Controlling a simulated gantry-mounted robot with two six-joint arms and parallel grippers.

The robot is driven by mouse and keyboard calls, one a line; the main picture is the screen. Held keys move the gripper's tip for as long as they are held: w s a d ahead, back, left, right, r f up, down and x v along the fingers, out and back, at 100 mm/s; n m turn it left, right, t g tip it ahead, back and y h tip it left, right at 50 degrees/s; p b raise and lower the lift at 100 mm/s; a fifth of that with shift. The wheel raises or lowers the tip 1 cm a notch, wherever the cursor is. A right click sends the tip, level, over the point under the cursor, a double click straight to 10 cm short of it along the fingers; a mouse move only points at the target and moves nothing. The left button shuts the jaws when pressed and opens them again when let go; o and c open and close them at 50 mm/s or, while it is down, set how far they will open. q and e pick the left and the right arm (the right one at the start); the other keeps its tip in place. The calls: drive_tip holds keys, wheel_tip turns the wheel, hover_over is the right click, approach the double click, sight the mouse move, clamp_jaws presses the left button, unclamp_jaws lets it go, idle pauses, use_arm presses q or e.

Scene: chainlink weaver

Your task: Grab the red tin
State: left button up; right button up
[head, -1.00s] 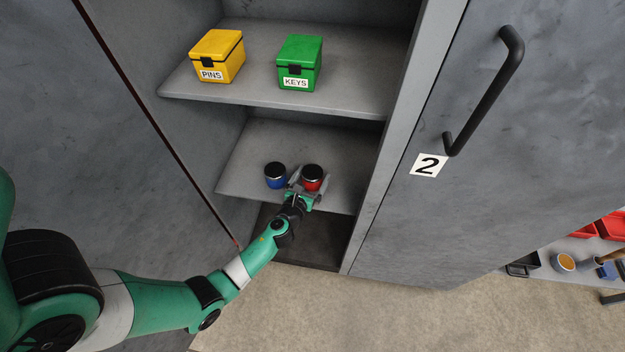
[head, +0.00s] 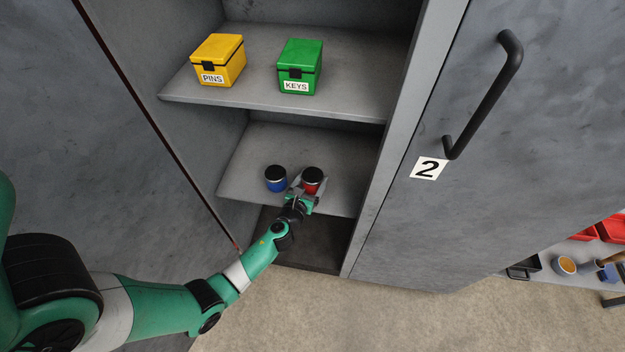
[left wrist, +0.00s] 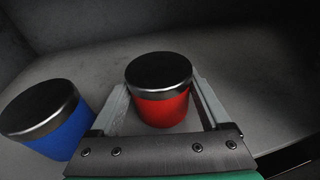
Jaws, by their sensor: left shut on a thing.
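The red tin (head: 312,183), with a black top and silver rim, stands upright on the lower cabinet shelf (head: 345,165). My left gripper (head: 311,186) is shut on it, with one finger on each side. In the left wrist view the red tin (left wrist: 162,105) sits between the two grey fingers (left wrist: 160,112). The blue tin (head: 276,182), of the same shape, stands just left of it, outside the fingers; it also shows in the left wrist view (left wrist: 60,135). My right gripper is not in view.
The upper shelf (head: 340,90) holds a yellow PINS box (head: 217,60) and a green KEYS box (head: 300,67). The cabinet's right post (head: 395,140) and a shut door with handle (head: 485,95), marked 2, stand to the right. A shelf of small items is at far right.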

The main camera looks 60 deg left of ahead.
sight(311, 177)
use_arm(q)
drive_tip(key=r+p, duration=0.5)
drive_tip(key=shift+s+d+r, duration=0.25)
drive_tip(key=shift+s+d, duration=0.05)
drive_tip(key=shift+d, duration=0.05)
drive_tip(key=s+d+r+p, duration=0.7)
drive_tip(key=s+d, duration=0.2)
drive_tip(key=shift+d+r, duration=0.15)
drive_tip(key=shift+r, duration=0.1)
